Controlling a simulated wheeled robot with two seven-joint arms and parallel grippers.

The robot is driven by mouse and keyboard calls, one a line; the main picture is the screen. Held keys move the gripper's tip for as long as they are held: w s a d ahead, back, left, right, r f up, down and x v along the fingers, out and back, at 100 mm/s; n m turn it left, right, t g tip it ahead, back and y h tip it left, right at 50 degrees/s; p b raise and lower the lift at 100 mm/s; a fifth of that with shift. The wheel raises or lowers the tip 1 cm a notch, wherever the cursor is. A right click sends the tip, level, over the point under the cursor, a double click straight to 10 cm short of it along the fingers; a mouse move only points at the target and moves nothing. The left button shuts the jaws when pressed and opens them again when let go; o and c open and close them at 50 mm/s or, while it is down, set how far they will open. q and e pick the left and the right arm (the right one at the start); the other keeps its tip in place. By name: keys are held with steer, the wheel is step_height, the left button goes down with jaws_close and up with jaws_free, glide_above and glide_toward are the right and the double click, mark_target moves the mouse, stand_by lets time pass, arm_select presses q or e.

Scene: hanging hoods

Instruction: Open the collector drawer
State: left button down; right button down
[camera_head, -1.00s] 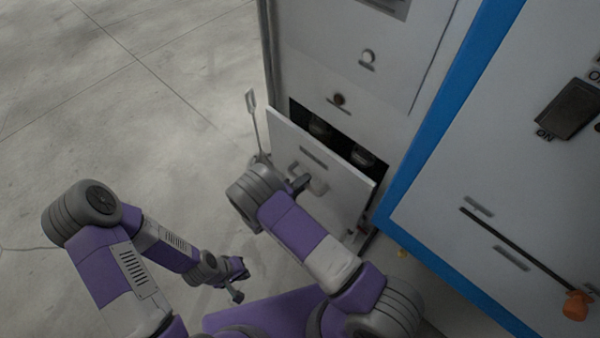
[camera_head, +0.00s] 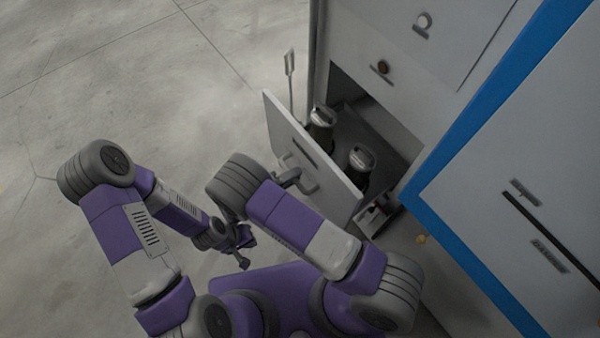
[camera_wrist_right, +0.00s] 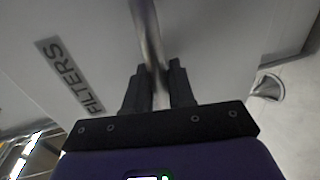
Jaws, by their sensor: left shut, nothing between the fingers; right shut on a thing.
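The drawer front (camera_head: 325,165) is a grey-white panel at the bottom of the white cabinet, and it stands pulled out from the cabinet, with dark canisters (camera_head: 359,165) showing in the open drawer behind it. My right gripper (camera_wrist_right: 159,82) is shut on the drawer's metal bar handle (camera_wrist_right: 147,35). A label reading FILTERS (camera_wrist_right: 70,75) is on the panel beside the handle in the right wrist view. In the head view my right arm partly covers the handle. My left gripper (camera_head: 245,252) is shut and empty, low and apart from the drawer.
A thin upright lever (camera_head: 290,72) stands beyond the drawer's left edge. A blue-edged panel (camera_head: 500,190) stands at the right. The floor at the left is clear.

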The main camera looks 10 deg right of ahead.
steer(key=shift+s+a, duration=0.15)
steer(key=shift+a, duration=0.15)
steer(key=c, duration=1.1)
jaws_free()
